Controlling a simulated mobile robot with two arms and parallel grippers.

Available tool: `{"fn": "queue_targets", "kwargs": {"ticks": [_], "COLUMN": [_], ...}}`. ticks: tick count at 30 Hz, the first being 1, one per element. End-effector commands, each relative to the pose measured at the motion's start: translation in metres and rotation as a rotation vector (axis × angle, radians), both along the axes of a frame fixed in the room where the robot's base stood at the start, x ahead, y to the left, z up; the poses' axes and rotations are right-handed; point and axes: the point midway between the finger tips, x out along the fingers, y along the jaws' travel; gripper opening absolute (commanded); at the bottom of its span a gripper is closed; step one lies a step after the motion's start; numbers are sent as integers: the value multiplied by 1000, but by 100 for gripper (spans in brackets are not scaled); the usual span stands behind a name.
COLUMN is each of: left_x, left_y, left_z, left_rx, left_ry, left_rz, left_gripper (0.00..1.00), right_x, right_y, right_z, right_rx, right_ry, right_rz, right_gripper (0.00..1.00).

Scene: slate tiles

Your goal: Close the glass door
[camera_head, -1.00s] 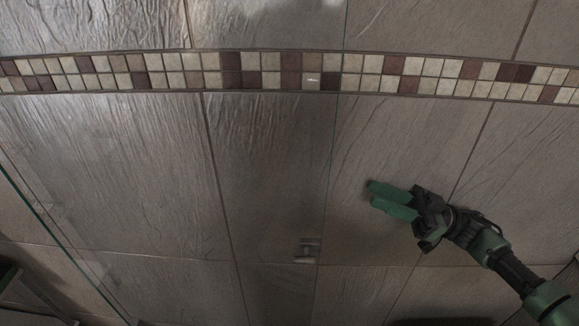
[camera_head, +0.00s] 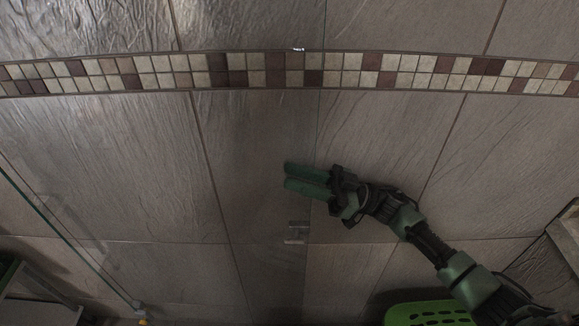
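The glass door (camera_head: 265,205) is a clear, faintly reflecting pane in front of the tiled wall. Its thin upright edge runs down the middle of the head view. A small metal handle (camera_head: 297,232) sits on the pane near that edge. My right gripper (camera_head: 287,176) has green fingers pointing left, just above the handle and overlapping the edge line in the picture. My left gripper is not in view.
Another greenish glass edge (camera_head: 70,240) slants down at the left to a small bottom fitting (camera_head: 138,306). A green perforated basket (camera_head: 430,311) stands at the bottom right, below my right arm. A dark shelf-like object (camera_head: 40,311) is at the lower left.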

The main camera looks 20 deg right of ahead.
Motion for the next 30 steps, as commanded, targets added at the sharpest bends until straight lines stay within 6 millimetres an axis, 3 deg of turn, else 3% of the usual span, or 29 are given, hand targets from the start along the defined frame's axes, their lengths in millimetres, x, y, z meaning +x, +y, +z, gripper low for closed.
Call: {"fn": "queue_targets", "kwargs": {"ticks": [6,15,18,30], "left_x": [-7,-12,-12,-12], "left_y": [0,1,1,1], "left_z": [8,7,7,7], "left_rx": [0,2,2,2], "left_ry": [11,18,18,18], "left_rz": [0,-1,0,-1], "left_gripper": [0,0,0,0], "right_x": [5,5,5,5], "right_y": [16,17,17,17], "right_z": [8,7,7,7], "right_rx": [1,0,0,0], "right_ry": [1,1,1,0], "right_rz": [0,0,0,-1], "right_gripper": [29,29,1,0]}}
